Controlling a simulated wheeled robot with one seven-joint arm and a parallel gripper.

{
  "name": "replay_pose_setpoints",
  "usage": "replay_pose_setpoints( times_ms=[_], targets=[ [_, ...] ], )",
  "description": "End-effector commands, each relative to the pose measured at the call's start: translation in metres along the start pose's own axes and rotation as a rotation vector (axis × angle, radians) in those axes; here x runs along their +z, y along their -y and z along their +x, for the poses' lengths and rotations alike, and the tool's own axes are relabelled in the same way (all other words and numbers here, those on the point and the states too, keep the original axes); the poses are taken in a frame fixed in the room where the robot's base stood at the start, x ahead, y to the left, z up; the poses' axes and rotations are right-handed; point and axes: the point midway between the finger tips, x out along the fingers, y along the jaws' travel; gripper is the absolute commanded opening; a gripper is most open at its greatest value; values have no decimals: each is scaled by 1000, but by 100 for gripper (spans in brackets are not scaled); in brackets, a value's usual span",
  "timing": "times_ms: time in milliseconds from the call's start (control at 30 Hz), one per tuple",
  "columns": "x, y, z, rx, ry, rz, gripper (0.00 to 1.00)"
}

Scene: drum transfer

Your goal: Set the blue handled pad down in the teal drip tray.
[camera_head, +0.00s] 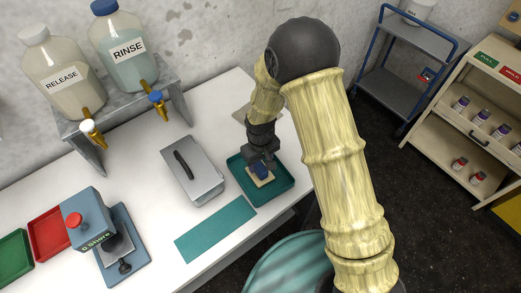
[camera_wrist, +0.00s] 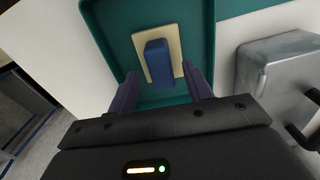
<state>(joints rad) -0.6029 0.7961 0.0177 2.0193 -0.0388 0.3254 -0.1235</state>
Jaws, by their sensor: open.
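The blue handled pad has a cream base and a blue block handle. It lies in the teal drip tray (camera_head: 281,189), and its cream base (camera_head: 262,183) shows below my gripper in the head view. In the wrist view the pad's blue handle (camera_wrist: 158,64) stands up from the cream base, inside the tray's rim (camera_wrist: 100,28). My gripper (camera_wrist: 162,92) is open, with one finger on each side of the handle and gaps visible between. In the head view my gripper (camera_head: 261,160) is right over the pad and hides part of it.
A grey metal box with a black handle (camera_head: 193,171) stands left of the tray. A flat teal mat (camera_head: 215,229) lies in front. A press (camera_head: 115,240), red and green trays (camera_head: 48,233) and a dispenser shelf (camera_head: 125,100) are further left. A cart (camera_head: 405,80) stands behind right.

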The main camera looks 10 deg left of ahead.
Motion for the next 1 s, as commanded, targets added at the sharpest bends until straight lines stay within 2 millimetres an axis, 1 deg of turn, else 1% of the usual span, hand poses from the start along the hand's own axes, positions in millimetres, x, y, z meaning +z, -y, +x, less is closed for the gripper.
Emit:
replay_pose_setpoints(
  times_ms=[300, 500, 633, 1000],
  targets=[
    [0, 0, -48, 1, -4, 1, 50],
    [0, 0, -73, 0, -2, 0, 50],
    [0, 0, -79, 0, 0, 0, 50],
    [0, 0, -79, 0, 1, 0, 50]
  ],
)
